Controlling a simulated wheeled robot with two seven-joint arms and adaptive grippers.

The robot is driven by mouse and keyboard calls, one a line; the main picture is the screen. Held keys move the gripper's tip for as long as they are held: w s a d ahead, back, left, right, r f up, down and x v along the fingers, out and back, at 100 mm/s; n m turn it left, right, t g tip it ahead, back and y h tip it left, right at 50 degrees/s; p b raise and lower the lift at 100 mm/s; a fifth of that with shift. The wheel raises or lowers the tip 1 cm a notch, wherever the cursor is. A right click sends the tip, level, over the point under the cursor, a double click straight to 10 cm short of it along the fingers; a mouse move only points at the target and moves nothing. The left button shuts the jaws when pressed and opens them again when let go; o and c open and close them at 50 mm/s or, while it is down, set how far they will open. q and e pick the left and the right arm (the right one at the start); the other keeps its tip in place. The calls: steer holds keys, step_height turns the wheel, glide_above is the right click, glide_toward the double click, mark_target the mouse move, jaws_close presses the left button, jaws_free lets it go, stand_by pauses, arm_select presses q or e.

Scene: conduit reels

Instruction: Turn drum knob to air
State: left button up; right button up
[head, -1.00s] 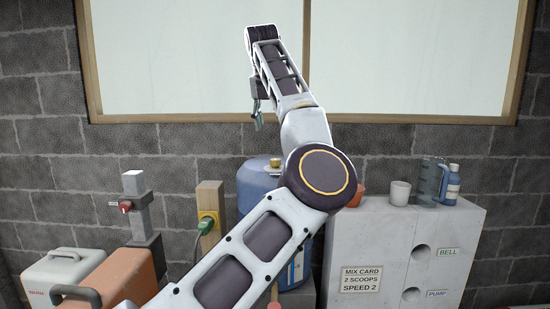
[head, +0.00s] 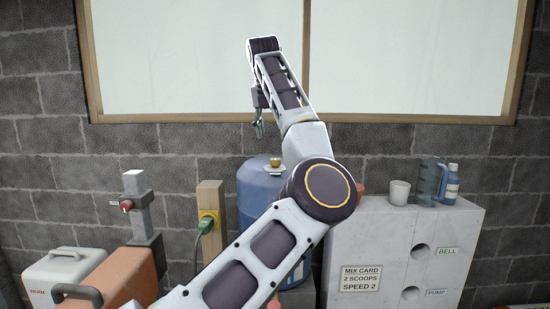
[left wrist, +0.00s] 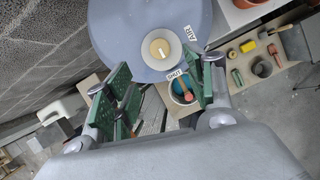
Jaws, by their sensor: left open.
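The blue drum (head: 258,185) stands against the wall, partly hidden behind my left arm. Its brass-coloured knob (head: 275,161) is on top. In the left wrist view the drum top (left wrist: 120,35) carries the round cream knob (left wrist: 159,48) on a pale disc, with an AIR label (left wrist: 191,33) and a SHUT label (left wrist: 174,74) beside it. Which label the knob points to is too small to tell. My left gripper (head: 260,129) is above the drum, apart from the knob. Its green-padded fingers (left wrist: 156,88) are open and empty. My right gripper is not in view.
Two cases are at lower left.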

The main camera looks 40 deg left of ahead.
mark_target(275, 159)
arm_select(q)
steer(key=shift+p+x, duration=1)
steer(key=shift+x, duration=4.45)
steer(key=c, duration=1)
